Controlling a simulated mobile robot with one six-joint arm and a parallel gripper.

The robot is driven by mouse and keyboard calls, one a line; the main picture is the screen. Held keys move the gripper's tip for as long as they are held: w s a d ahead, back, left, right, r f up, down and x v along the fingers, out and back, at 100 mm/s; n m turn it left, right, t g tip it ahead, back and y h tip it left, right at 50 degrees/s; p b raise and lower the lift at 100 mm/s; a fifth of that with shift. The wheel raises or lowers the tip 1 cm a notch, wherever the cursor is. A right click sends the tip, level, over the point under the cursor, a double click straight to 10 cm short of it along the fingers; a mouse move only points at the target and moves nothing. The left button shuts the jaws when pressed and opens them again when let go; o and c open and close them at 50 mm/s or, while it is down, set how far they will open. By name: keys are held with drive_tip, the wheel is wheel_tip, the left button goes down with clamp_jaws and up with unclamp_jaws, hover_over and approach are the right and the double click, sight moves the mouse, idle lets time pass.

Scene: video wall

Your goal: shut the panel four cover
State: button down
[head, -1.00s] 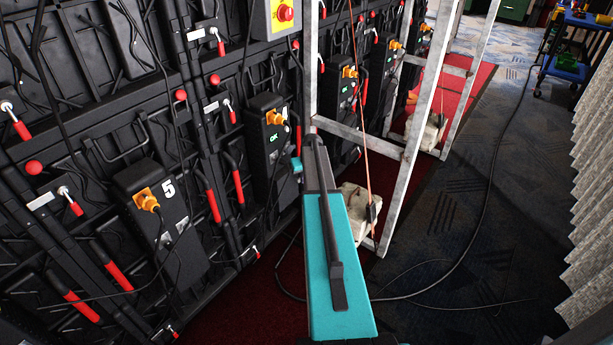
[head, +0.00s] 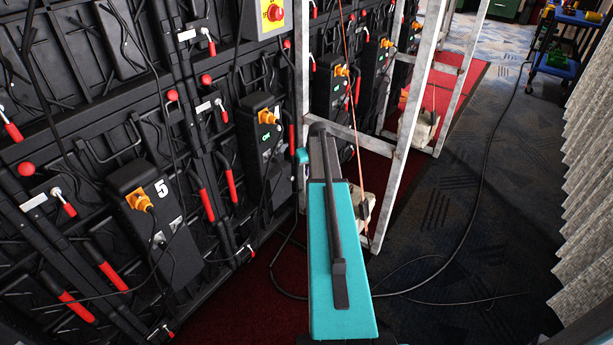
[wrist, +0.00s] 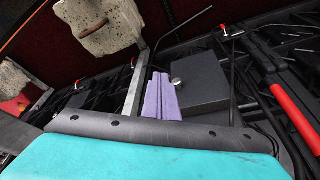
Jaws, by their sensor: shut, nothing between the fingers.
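The black box (head: 258,140) beyond the box marked 5 has an orange plug on top and a small green-lit display; it appears to be panel four's box. I cannot make out a separate cover on it. My teal arm stands in front and to the right of this box, and its far end is apart from it in the picture. In the wrist view my gripper (wrist: 161,96) shows as purple fingers, shut and empty. Right of the fingers is a dark flat box (wrist: 192,82) with a round metal knob. I cannot tell whether the fingers touch it.
The box marked 5 (head: 152,215) hangs nearer on the wall, among red-handled levers and black cables. A grey metal frame (head: 405,130) with pale weights stands right of my arm. A cable lies across the carpet (head: 440,250). A pale curtain (head: 585,190) edges the right.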

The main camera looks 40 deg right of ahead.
drive_tip(key=shift+d+v, duration=0.15)
drive_tip(key=shift+v, duration=0.6)
drive_tip(key=shift+d+v, duration=0.15)
drive_tip(key=shift+v, duration=0.6)
drive_tip(key=shift+a, duration=0.1)
